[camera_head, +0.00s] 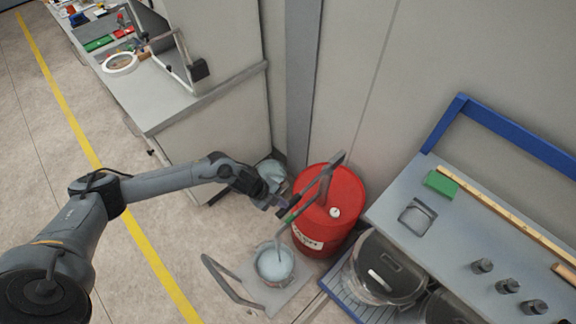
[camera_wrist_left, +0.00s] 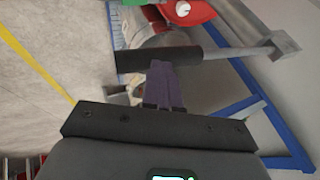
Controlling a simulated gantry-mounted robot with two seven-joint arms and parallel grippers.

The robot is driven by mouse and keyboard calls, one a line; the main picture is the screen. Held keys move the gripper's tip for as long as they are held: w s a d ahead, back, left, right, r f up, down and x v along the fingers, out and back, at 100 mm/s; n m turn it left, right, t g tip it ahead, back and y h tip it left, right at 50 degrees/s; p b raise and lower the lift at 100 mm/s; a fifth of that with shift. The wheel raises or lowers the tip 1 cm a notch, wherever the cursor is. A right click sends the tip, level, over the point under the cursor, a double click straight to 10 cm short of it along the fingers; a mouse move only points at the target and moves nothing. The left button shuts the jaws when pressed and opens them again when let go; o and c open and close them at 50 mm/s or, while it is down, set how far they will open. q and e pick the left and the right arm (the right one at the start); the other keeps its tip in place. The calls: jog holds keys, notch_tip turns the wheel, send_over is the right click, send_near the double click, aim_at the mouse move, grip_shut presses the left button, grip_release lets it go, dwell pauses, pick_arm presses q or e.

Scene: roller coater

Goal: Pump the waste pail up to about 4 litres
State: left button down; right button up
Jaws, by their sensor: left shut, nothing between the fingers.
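The red drum (camera_head: 345,190) stands against the wall with a grey hand pump (camera_head: 325,185) on top. A thin grey spout comes down over the waste pail (camera_head: 275,265), which holds pale bluish liquid; its level in litres cannot be read. My left gripper (camera_head: 281,207) is at the pump, left of the drum top and above the pail. In the left wrist view its purple fingers (camera_wrist_left: 163,80) are shut and empty, with their tips overlapping the dark grip of the pump lever (camera_wrist_left: 190,54). I cannot tell whether they touch it. My right gripper is not in view.
The pail stands on a grey plate with a bent handle bar (camera_head: 228,280) at its left. A grey bench with a blue frame (camera_head: 460,105) is at the right, with a lidded pot (camera_head: 388,270) below. A cabinet (camera_head: 215,140) stands behind. Floor at left is clear.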

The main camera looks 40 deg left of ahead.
pick_arm(q)
jog(key=shift+s+a+f, duration=0.15)
jog(key=shift+s+f, duration=0.05)
jog(key=shift+f, duration=0.2)
jog(key=shift+s+a+f, duration=0.15)
jog(key=shift+f, duration=0.25)
jog(key=shift+r, duration=0.1)
jog(key=w+d+r+p+v, duration=0.1)
jog(key=w+p+v, duration=0.1)
jog(key=v, duration=1.2)
jog(key=shift+d+r+p, duration=0.25)
jog(key=shift+r+p, duration=0.3)
jog(key=shift+p, duration=0.35)
